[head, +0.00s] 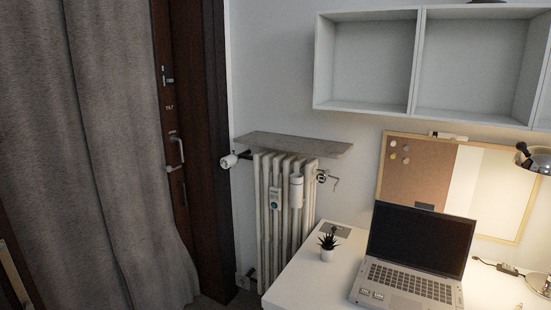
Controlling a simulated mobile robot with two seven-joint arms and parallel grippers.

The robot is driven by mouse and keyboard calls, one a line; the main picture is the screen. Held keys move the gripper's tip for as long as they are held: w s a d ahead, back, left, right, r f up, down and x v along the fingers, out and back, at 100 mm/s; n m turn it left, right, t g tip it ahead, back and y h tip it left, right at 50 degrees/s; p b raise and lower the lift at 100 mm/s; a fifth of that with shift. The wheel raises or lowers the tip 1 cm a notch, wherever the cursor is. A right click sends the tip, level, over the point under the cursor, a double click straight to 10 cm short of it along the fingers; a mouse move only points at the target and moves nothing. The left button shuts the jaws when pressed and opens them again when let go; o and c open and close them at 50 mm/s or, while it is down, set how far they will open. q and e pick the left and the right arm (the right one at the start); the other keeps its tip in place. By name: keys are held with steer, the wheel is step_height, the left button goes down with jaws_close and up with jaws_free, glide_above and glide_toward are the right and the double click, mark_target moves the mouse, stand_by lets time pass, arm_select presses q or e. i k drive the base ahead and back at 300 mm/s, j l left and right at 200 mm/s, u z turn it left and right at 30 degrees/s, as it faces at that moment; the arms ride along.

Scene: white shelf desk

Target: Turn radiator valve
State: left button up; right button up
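A white ribbed radiator (264,225) stands against the wall in the middle of the head view, under a grey shelf board (293,144). A white cylindrical valve knob (229,161) sticks out at its upper left, on a dark fitting. A small metal fitting (324,177) sits at its upper right. A white device (296,191) and a small device with a green part (275,199) are on the radiator's front. Another fitting (245,281) shows at its lower left. The desk hides the radiator's lower right. Neither of my grippers shows.
A white desk (304,281) with a laptop (413,258), a small potted plant (328,246) and a lamp (534,158) fills the lower right. A grey curtain (95,150) and a dark door frame (203,150) stand left of the radiator. White wall shelves (418,65) hang above.

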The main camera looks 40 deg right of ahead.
mark_target(230, 160)
steer(key=i+j+z, duration=0.1)
steer(key=i+z, duration=0.25)
steer(key=i, duration=0.25)
steer(key=i+j+z, duration=0.3)
steer(key=i, duration=0.25)
steer(key=l, duration=0.1)
